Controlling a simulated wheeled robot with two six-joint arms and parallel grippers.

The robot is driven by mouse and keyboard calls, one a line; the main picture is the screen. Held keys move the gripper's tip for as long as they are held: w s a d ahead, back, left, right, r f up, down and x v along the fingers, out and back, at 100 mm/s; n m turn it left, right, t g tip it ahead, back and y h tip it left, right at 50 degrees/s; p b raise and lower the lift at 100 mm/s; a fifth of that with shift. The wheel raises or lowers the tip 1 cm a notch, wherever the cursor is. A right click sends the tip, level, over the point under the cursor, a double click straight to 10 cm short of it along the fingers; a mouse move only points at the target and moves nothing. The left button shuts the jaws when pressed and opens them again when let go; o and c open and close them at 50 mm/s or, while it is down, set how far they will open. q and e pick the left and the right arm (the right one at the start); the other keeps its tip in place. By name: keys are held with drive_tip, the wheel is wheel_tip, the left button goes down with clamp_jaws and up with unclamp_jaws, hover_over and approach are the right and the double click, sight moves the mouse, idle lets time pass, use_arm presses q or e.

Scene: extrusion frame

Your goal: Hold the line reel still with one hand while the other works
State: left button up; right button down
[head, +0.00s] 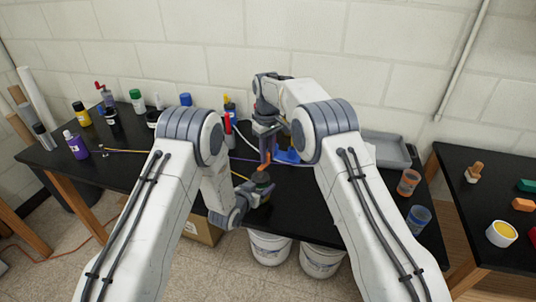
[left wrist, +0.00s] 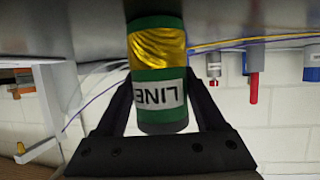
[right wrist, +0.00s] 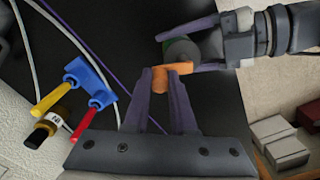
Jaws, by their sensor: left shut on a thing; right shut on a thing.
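The line reel (left wrist: 158,84) is green with shiny yellow line and a white "LINE" label, upside down in the left wrist view. My left gripper (left wrist: 160,112) is shut on it, one finger on each side. In the head view the reel (head: 262,181) is small and dark near the table's front edge. My right gripper (right wrist: 160,90) is shut on an orange T-shaped piece (right wrist: 161,79). This piece is right beside the reel's round green end (right wrist: 181,50); I cannot tell whether they touch.
A blue holder (right wrist: 90,78) with red and yellow-handled tools stands on the black table near my right gripper. Bottles, including a purple one (head: 76,145), stand at the left. A grey tray (head: 388,150) and cups (head: 408,182) are at the right. White buckets (head: 269,247) stand below the front edge.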

drive_tip(key=c, duration=0.7)
unclamp_jaws()
drive_tip(key=shift+r, duration=3.75)
